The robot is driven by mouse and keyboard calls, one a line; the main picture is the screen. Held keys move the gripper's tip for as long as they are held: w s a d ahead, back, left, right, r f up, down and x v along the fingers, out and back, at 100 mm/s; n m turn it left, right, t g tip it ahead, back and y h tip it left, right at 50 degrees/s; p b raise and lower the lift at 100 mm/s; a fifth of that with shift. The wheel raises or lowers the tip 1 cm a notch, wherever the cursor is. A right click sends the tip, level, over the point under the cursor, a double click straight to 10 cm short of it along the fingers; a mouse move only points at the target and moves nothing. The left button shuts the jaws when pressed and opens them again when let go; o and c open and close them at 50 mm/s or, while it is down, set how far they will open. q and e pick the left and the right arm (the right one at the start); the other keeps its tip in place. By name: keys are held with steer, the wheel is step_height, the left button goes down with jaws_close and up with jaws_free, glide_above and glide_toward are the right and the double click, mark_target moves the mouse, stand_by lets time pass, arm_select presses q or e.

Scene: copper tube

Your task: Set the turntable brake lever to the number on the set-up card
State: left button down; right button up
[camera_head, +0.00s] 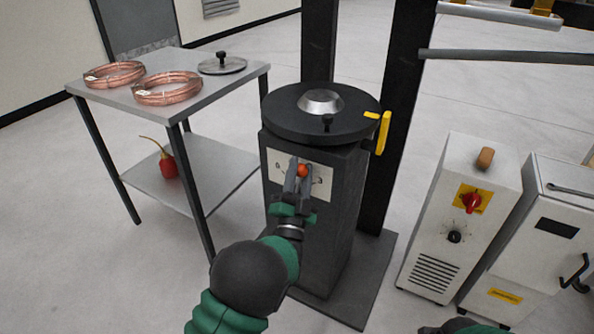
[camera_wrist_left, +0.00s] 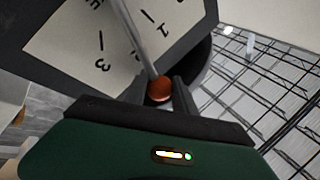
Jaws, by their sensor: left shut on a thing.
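The turntable (camera_head: 341,113) is a dark round plate on a dark pedestal (camera_head: 342,190). The brake lever's orange knob (camera_head: 302,170) stands in front of this plate. My left gripper (camera_head: 298,180) is shut on the lever at its knob, also seen in the left wrist view (camera_wrist_left: 160,90). The rod crosses the plate near the 1 and 2; I cannot tell its exact setting. I cannot make out the set-up card.
A grey side table (camera_head: 225,90) at left holds copper coils (camera_head: 168,88) and a round lid (camera_head: 222,65). A yellow handle (camera_head: 383,132) is beside the turntable. White cabinets (camera_head: 452,240) stand at right.

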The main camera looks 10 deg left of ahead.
arm_select(q)
steer(key=shift+f, duration=0.15)
steer(key=c, duration=1.3)
jaws_free()
steer(key=shift+s, duration=0.1)
steer(key=b+v, duration=0.5)
steer(key=v, duration=1.1)
steer(key=shift+s+f, duration=0.15)
steer(key=shift+s, duration=0.15)
